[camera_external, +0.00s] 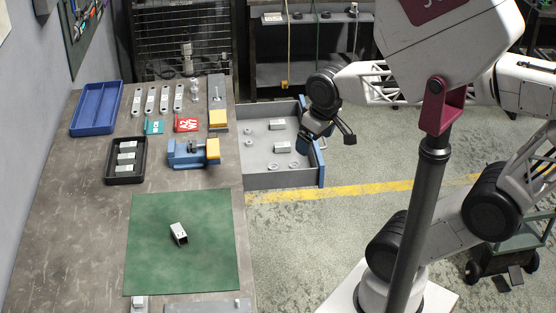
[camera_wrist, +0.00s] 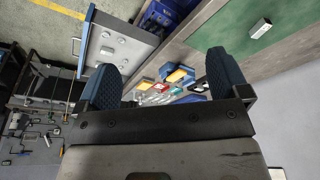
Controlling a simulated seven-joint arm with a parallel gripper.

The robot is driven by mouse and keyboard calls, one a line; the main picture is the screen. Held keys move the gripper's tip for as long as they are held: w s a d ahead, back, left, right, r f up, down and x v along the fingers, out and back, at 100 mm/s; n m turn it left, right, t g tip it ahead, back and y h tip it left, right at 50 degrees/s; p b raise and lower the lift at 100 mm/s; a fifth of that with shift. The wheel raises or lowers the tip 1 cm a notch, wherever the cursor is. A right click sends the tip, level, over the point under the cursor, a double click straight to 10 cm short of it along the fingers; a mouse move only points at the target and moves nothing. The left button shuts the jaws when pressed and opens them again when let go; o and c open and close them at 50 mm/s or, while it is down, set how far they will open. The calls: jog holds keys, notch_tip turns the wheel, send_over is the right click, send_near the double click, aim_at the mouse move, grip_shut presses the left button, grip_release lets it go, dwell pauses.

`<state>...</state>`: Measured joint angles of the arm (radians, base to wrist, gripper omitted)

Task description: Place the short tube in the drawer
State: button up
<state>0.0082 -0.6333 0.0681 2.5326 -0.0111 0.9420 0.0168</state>
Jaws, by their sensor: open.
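A short square metal tube (camera_external: 179,234) lies alone on the green mat (camera_external: 150,275), its dark open end facing the lower right. It also shows in the wrist view (camera_wrist: 260,28) at the upper right. The drawer (camera_external: 262,181) is pulled out from the bench's right side, with several small metal pieces lying in it. It shows at the upper left of the wrist view (camera_wrist: 97,62). My gripper (camera_external: 318,138) appears over the drawer's right front edge, away from the tube. Its blue fingers (camera_wrist: 163,76) are wide apart with nothing between them.
A black tray (camera_external: 109,178) holding several metal pieces, a blue tray (camera_external: 95,107), a blue vise (camera_external: 187,156) and red and teal pieces occupy the far bench. More metal parts lie at the near edge (camera_external: 140,303). The mat around the tube is clear.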

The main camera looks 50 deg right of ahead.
jog(key=w+a+f+m+g+y, duration=0.2)
jog(key=w+a+f+m+y, duration=0.35)
jog(key=a, duration=0.45)
jog(key=m+t+y, duration=0.4)
jog(key=m+y, duration=0.3)
jog(key=m, duration=0.9)
send_near(180, 230)
jog(key=shift+s+a, duration=0.3)
jog(key=shift+a, duration=0.45)
jog(key=shift+w+f+m+t, duration=0.35)
jog(key=shift+f+m+t, duration=0.05)
jog(key=shift+f+m, duration=0.1)
jog(key=shift+x, duration=1.35)
